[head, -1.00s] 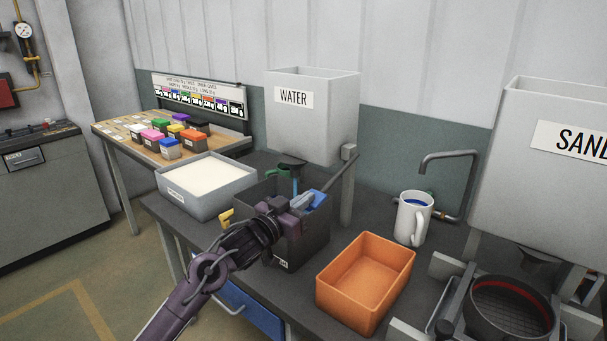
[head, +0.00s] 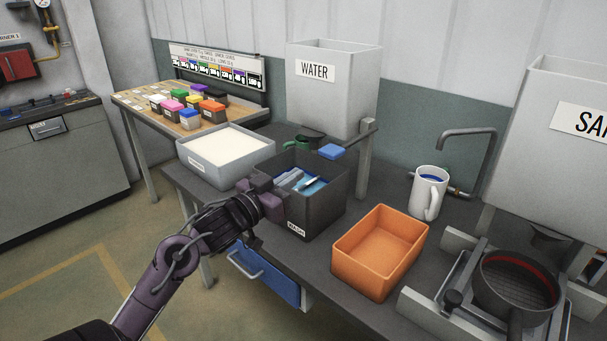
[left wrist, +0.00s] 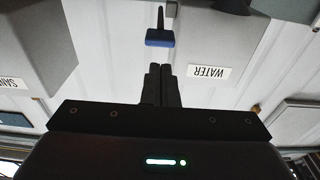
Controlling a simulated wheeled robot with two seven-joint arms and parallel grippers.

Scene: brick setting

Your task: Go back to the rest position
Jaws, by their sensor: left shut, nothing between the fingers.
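My left gripper (head: 264,197) is shut and empty, at the near left side of the dark bin labelled WASH (head: 312,212). Its shut fingers also show in the left wrist view (left wrist: 160,82). The bin holds blue water with grey items in it. A blue pad (head: 332,151) stands above the bin's far rim, below the grey WATER tank (head: 330,95). In the upside-down left wrist view, a blue pad (left wrist: 160,38) on a dark stalk lies beyond the fingertips. My right gripper is not in view.
An orange bin (head: 380,250) stands right of the wash bin. A white mug (head: 428,192) and a sieve (head: 515,285) are further right. A grey tray of white material (head: 225,178) stands left of the wash bin. Open floor (head: 70,270) lies at lower left.

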